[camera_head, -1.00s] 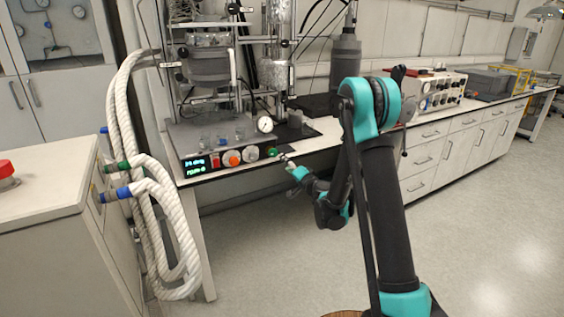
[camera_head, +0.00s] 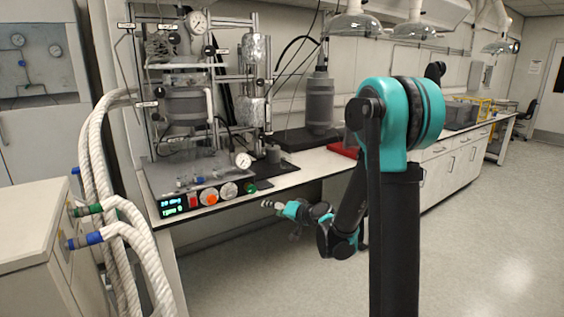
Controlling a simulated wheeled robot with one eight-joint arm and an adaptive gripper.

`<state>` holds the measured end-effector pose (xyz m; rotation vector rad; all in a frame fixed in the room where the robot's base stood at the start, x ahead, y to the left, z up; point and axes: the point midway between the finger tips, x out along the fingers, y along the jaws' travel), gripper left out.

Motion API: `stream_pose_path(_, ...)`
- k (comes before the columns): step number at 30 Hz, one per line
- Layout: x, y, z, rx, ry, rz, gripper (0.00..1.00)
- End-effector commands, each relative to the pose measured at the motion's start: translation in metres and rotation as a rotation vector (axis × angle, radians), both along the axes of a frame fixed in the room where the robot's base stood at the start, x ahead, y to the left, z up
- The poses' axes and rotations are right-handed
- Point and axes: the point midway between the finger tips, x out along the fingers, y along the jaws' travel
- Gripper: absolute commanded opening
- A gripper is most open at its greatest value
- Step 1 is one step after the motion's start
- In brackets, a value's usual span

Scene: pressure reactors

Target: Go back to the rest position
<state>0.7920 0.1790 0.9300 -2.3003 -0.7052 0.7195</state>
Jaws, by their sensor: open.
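My gripper (camera_head: 268,204) is at the end of my teal and black arm, in front of the bench edge and a little right of the reactor's control panel. It is small in this view and looks empty, with its jaws open. The reactor control box (camera_head: 203,200) has a lit green display, an orange knob (camera_head: 209,198), a white knob (camera_head: 229,191) and a green knob (camera_head: 250,188). A gap shows between my gripper and the green knob. My upper arm stands tall at the right and hides part of the bench behind it.
Thick white hoses (camera_head: 119,226) hang between the grey cabinet (camera_head: 35,240) at the left and the reactor stand. The white bench (camera_head: 305,165) runs away to the right, with a red item (camera_head: 343,150) on it. The floor (camera_head: 490,250) at the right is clear.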

Motion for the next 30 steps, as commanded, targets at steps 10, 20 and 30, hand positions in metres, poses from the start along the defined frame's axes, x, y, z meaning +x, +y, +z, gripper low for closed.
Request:
stream_pose_path(10,-0.120,-0.074,-0.032,-0.363,0.189,0.038,0.58)
stream_pose_path(20,-0.244,-0.170,-0.080,-0.694,0.433,-0.029,0.58)
stream_pose_path(30,-0.303,-0.220,-0.100,-0.845,0.559,-0.095,0.58)
